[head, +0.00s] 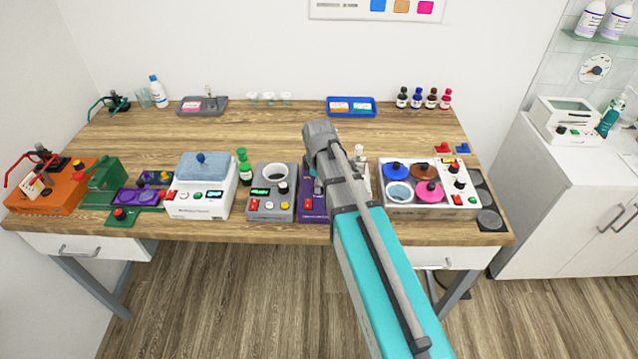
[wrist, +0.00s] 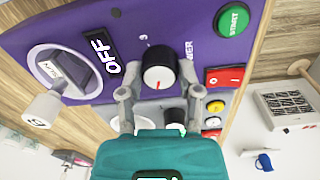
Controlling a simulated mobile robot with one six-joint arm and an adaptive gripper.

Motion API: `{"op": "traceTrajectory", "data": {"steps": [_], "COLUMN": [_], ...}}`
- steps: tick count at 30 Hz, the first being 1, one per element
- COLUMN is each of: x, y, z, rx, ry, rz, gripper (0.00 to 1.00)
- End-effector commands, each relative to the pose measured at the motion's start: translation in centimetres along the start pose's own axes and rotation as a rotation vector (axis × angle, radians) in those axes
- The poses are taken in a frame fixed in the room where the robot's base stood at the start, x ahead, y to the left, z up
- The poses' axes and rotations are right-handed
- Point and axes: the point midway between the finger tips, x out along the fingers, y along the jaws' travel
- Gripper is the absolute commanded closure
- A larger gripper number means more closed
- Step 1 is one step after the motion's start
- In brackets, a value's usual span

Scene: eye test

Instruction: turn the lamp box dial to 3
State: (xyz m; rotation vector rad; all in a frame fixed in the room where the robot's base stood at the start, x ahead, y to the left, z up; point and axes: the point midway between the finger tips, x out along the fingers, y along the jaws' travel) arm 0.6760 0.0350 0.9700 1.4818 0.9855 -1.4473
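The lamp box is purple; in the head view (head: 309,205) it stands at the table's front edge, mostly hidden behind my arm. It fills the upper wrist view (wrist: 205,20), with a display reading OFF. Its dial (wrist: 158,72) is a black knob with a pale top and a small red mark near its lower edge. A small numeral, possibly 3, is printed above it. My gripper (wrist: 158,70) has one finger on each side of the dial, with narrow gaps seeming to show; contact is unclear. In the head view the fingertips are hidden.
The lamp box has a green START button (wrist: 233,20), a red rocker switch (wrist: 224,77) and a round white-rimmed fitting (wrist: 47,58). A grey device with a cup (head: 269,205) stands to its left, a paint-disc device (head: 440,208) to its right. The table behind is fairly clear.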

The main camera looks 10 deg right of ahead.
Motion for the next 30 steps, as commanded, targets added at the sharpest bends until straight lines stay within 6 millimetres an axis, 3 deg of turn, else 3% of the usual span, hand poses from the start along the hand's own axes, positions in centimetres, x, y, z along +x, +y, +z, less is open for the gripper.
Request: {"op": "traceTrajectory", "data": {"steps": [1,4,17,30], "x": [0.01,0.01,0.02,0.02], "y": [0.00,0.00,0.00,0.03], "z": [0.00,0.00,0.00,-0.03], "rx": [0.000,0.000,0.057,0.356], "ry": [0.000,0.000,-0.002,-0.013], "rz": [0.000,0.000,0.000,0.000], "gripper": [0.81,1.00,1.00,1.00]}}
